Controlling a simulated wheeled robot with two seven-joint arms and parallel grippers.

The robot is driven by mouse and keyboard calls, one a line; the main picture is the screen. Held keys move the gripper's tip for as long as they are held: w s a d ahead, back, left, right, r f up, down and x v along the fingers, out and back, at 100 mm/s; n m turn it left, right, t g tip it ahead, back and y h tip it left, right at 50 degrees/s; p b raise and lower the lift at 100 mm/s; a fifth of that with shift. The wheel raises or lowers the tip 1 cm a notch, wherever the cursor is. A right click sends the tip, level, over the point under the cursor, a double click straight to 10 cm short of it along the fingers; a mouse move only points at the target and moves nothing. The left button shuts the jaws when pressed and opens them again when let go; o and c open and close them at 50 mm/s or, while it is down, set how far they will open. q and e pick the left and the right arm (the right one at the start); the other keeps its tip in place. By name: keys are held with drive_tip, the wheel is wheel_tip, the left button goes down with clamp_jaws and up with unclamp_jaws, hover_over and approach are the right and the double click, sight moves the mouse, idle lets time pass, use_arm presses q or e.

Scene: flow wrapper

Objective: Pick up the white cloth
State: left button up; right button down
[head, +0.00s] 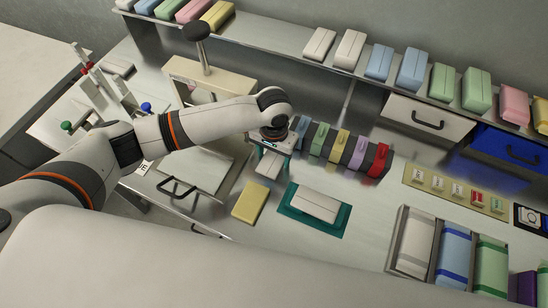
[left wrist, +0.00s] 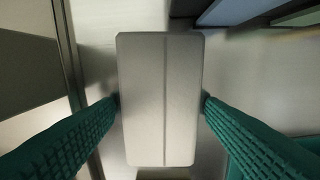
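A pale white folded cloth (head: 267,168), shaped like a flat block with a seam line, is under my left gripper (head: 271,158) in the head view. In the left wrist view the cloth (left wrist: 160,100) fills the space between the green ribbed fingers of my left gripper (left wrist: 160,103). Both fingertips appear to touch its long sides, so the gripper looks shut on it. I cannot tell whether the cloth is clear of the table. A similar white block (head: 316,203) lies on a teal mat (head: 290,220) to the right. My right gripper is not in view.
A yellow block (head: 249,202) lies close by on the table. A row of coloured blocks in a dark rack (head: 342,150) stands just right of the gripper. A shelf (head: 290,45) with coloured blocks runs along the back. Bins (head: 412,240) stand at front right.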

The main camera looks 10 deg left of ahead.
use_arm(q)
drive_tip(key=c, duration=0.6)
